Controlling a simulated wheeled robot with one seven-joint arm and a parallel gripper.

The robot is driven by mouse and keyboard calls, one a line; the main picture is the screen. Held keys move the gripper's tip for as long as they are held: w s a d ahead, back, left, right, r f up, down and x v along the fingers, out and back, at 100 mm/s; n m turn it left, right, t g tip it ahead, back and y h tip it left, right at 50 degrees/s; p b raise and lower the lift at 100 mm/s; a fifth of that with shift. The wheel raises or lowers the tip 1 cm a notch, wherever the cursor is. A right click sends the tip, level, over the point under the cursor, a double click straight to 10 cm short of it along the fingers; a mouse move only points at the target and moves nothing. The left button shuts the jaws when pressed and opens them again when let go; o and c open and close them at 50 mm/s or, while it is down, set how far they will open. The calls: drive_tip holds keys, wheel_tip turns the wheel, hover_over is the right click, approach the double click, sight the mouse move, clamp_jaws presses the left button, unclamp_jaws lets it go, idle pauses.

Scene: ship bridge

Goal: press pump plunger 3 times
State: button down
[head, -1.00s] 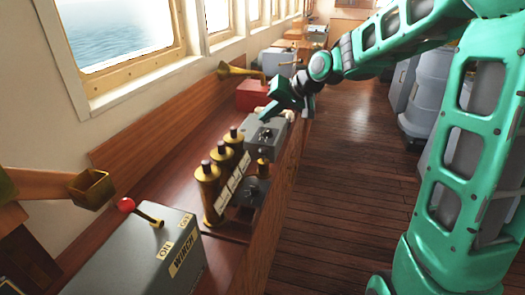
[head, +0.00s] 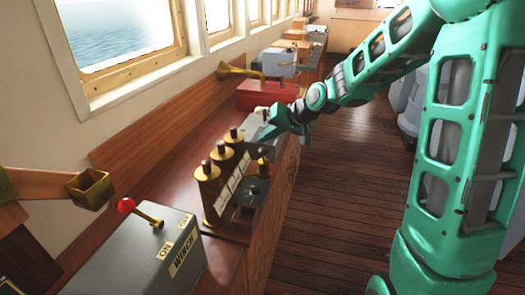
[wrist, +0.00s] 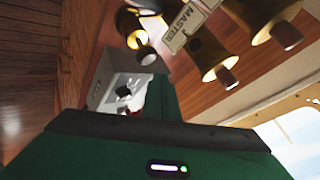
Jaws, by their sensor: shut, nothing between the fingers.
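My gripper (head: 264,142) is shut and empty, pointing down toward the console beside the grey box (head: 252,128). Its dark green body fills the bottom of the wrist view, with the narrow shut fingers (wrist: 161,98) above it. The grey box also shows in the wrist view (wrist: 108,80), with a dark knob on it. A short brass post with a dark top (head: 264,166) stands just nearer than my gripper. I cannot tell for certain which part is the pump plunger. Contact between the fingertips and anything is not clear.
Several brass cylinders with dark tops (head: 208,190) stand behind labelled plates; one plate reads MASTER (wrist: 185,27). A grey winch box (head: 145,255) with a red-knobbed lever is nearest. A red box (head: 266,96) and brass horn (head: 232,71) lie beyond.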

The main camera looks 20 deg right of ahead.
sight(265, 150)
drive_tip(key=shift+f, duration=0.65)
drive_tip(key=shift+s+f, duration=0.1)
drive_tip(key=shift+f, duration=1.8)
idle(3.4)
drive_tip(key=shift+r, duration=2)
drive_tip(key=shift+r, duration=2.55)
